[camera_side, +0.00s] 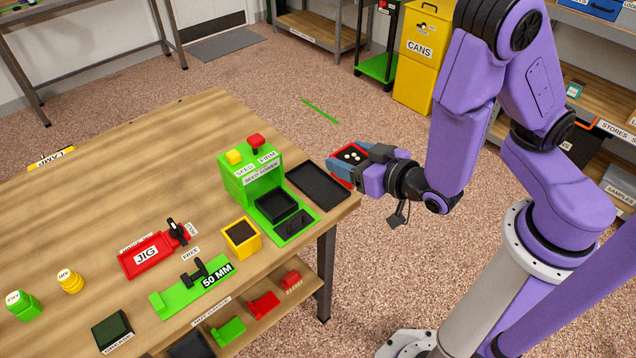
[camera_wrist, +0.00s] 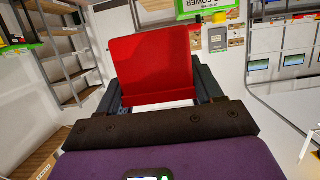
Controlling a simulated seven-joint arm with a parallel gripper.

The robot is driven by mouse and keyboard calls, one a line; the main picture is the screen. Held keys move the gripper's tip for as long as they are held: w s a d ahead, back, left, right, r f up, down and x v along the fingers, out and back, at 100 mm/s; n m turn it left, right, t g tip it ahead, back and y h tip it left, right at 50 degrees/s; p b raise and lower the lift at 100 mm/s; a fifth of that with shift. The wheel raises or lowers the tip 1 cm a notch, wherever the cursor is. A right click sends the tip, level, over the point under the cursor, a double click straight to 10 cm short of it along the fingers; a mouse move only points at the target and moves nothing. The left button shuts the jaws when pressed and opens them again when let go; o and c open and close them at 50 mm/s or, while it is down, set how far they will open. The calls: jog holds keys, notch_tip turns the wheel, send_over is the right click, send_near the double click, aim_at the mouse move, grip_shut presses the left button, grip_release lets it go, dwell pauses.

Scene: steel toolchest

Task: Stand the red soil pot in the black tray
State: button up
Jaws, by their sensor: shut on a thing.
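The red soil pot (camera_side: 349,148) is in my gripper (camera_side: 350,164), off the table's right corner in the side view. The flat black tray (camera_side: 318,187) lies empty on the table near that corner, to the left of and below the pot in the picture. The pot is apart from the tray; its exact height is unclear. Its base is partly hidden by a finger.
A green seed-sower stand (camera_side: 243,181) with a yellow and a red knob stands just left of the tray. A yellow soil pot (camera_side: 241,240), a red jig (camera_side: 146,257) and a green 50 mm gauge (camera_side: 190,290) lie nearer the front.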

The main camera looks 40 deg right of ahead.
jog(key=shift+s+d, duration=0.8)
jog(key=shift+d, duration=1.6)
jog(key=w+a+f, duration=0.1)
jog(key=w+f, duration=0.2)
jog(key=w, duration=0.1)
jog(key=w+a+f, duration=0.1)
jog(key=w+f, duration=0.2)
jog(key=w, duration=0.1)
jog(key=w+a+f, duration=0.1)
jog(key=w+f, duration=0.2)
jog(key=w, duration=0.2)
jog(key=shift+w+f, duration=0.1)
jog(key=shift+f, duration=0.3)
jog(key=shift+w+f, duration=0.15)
jog(key=shift+f, duration=1.55)
jog(key=shift+f, duration=0.1)
jog(key=o, duration=1.2)
jog(key=shift+o, duration=0.2)
